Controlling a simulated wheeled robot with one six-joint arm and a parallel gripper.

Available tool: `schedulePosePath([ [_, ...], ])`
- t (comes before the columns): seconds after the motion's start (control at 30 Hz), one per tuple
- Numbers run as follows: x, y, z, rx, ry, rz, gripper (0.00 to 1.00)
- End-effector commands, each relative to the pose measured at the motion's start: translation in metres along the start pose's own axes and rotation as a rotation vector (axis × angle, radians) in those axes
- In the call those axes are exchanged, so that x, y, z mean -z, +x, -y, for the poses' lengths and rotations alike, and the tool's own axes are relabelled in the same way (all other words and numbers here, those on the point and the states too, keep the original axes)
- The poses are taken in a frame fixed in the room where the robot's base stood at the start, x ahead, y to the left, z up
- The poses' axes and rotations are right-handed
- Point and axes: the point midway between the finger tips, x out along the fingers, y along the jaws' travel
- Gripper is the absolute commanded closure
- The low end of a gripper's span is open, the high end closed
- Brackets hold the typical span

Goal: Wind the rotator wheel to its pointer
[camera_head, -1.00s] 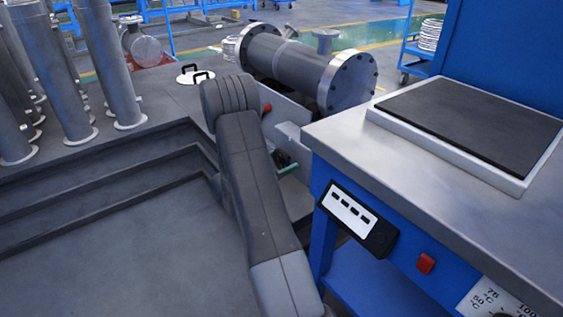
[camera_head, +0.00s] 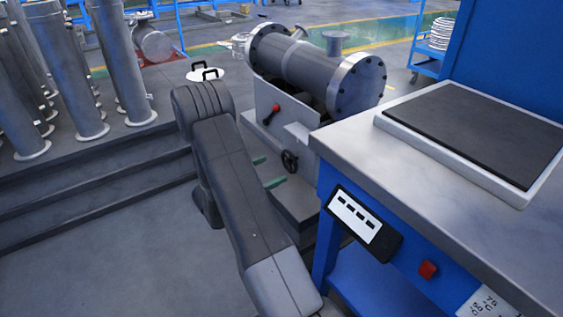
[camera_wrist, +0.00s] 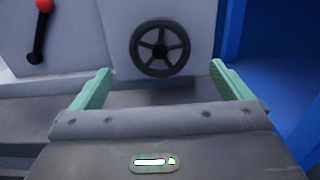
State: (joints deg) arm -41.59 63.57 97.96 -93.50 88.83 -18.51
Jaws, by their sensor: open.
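The rotator wheel is a small black spoked handwheel (camera_head: 290,161) on a grey panel below the flanged shell (camera_head: 312,68). In the wrist view the wheel (camera_wrist: 160,48) faces me, upper centre, with its whole rim showing. My gripper (camera_wrist: 160,70) is open, its green fingers spread wider than the wheel, one on each side. The fingers appear short of the wheel and nothing is between them. In the head view my gripper (camera_head: 267,171) shows left of the wheel, partly behind my arm. I cannot make out a pointer or mark by the wheel.
A red-knobbed black lever (camera_head: 271,113) is on the panel, left of the wheel; it also shows in the wrist view (camera_wrist: 41,28). A blue bench with a metal top (camera_head: 400,130) stands close on the right. Upright grey pipes (camera_head: 65,75) stand at left.

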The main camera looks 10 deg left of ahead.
Motion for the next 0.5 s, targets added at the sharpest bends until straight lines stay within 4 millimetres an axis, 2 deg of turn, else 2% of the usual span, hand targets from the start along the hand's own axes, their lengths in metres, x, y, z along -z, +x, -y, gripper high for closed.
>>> schedulePosePath([
  [0.03, -0.002, -0.012, -0.001, -0.005, -0.001, 0.000, 0.01],
  [0.2, -0.001, -0.038, -0.001, -0.003, 0.000, -0.001, 0.01],
  [0.3, -0.001, -0.048, -0.001, -0.002, 0.000, 0.000, 0.01],
  [0.5, 0.000, -0.056, 0.000, -0.001, 0.000, -0.001, 0.01],
])
